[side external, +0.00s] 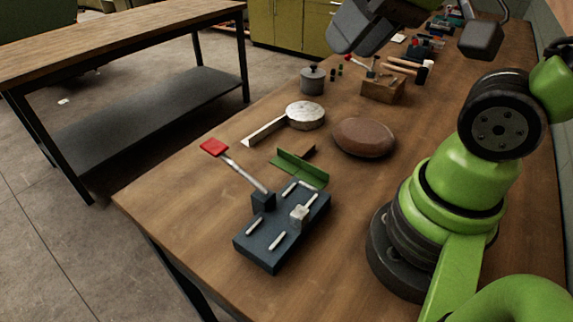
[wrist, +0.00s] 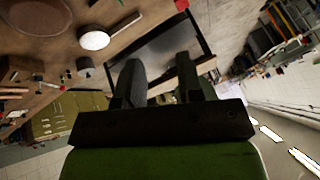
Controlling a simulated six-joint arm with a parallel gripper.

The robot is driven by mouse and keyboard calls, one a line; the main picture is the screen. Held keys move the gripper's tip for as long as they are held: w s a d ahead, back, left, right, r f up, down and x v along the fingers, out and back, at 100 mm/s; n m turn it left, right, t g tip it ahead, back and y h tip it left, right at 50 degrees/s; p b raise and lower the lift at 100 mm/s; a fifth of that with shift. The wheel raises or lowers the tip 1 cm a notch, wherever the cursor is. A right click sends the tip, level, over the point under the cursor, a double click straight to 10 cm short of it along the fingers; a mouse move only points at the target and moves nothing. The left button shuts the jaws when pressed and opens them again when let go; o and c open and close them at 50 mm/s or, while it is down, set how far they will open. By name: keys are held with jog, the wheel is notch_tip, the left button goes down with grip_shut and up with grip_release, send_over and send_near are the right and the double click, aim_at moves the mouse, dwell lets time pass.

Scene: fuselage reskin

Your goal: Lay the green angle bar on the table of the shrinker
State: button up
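The green angle bar (side external: 302,169) lies on the wooden table in the side external view, just behind the shrinker. Its near right end is close to the shrinker's back edge; I cannot tell if they touch. The shrinker (side external: 264,246) is a dark blue block with pale strips on top and a raised lever ending in a red handle (side external: 214,147). A red spot at the top edge of the wrist view (wrist: 181,5) looks like that handle. My gripper (wrist: 159,76) is open and empty, its two dark fingers apart, high above the table and away from the bar.
A brown oval pad (side external: 364,138), a round pale-topped tool with a long handle (side external: 305,115) and a grey pot (side external: 312,80) stand behind the bar. A wooden block (side external: 382,91) and hammers are farther back. The front left tabletop is clear. Another table (side external: 120,32) stands left.

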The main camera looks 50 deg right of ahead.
jog(key=w+d+f+n+g+h, duration=0.1)
jog(key=w+d+f+g, duration=0.4)
jog(key=f, duration=0.4)
jog(key=n+g, duration=0.1)
jog(key=n, duration=0.1)
send_over(317, 168)
jog(key=s, duration=0.1)
notch_tip(317, 168, down, 10)
notch_tip(317, 168, down, 5)
jog(key=shift+s+d, duration=0.1)
jog(key=shift+d, duration=0.05)
jog(key=shift+w+f, duration=0.2)
jog(key=shift+f, duration=0.75)
jog(key=shift+w+f, duration=0.15)
jog(key=shift+f, duration=0.75)
jog(key=shift+w+f, duration=0.2)
jog(key=shift+f, duration=0.75)
grip_shut()
